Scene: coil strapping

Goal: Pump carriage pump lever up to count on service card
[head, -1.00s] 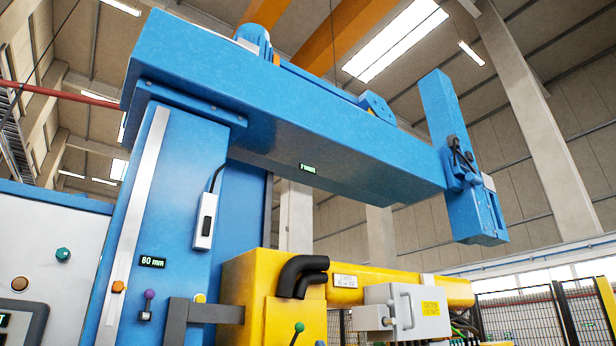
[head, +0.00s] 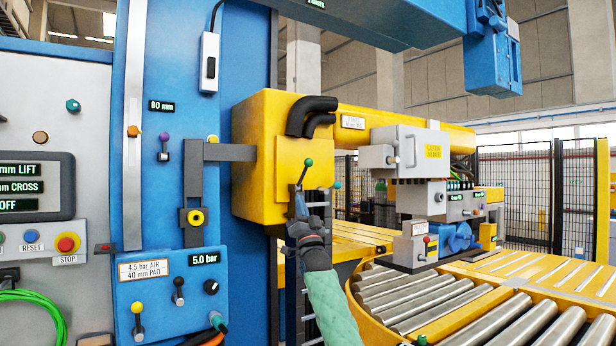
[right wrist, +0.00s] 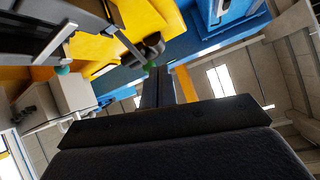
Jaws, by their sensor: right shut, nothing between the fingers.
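A lever with a green knob (head: 308,162) stands at the front of the yellow carriage box (head: 270,150) in the head view. Its knob is above my right gripper (head: 297,200), which points up and is shut and empty. In the right wrist view, the shut fingers (right wrist: 163,84) reach toward a green knob (right wrist: 151,66); I cannot tell whether they touch it. A small white label (head: 353,122) on the yellow beam is too small to read. My left gripper is out of view.
A blue column carries a control panel (head: 168,285) with several levers and a "4.5 bar AIR, 40 mm PAD" label. A grey box (head: 408,148) hangs under the yellow beam. A roller conveyor (head: 425,300) lies at lower right.

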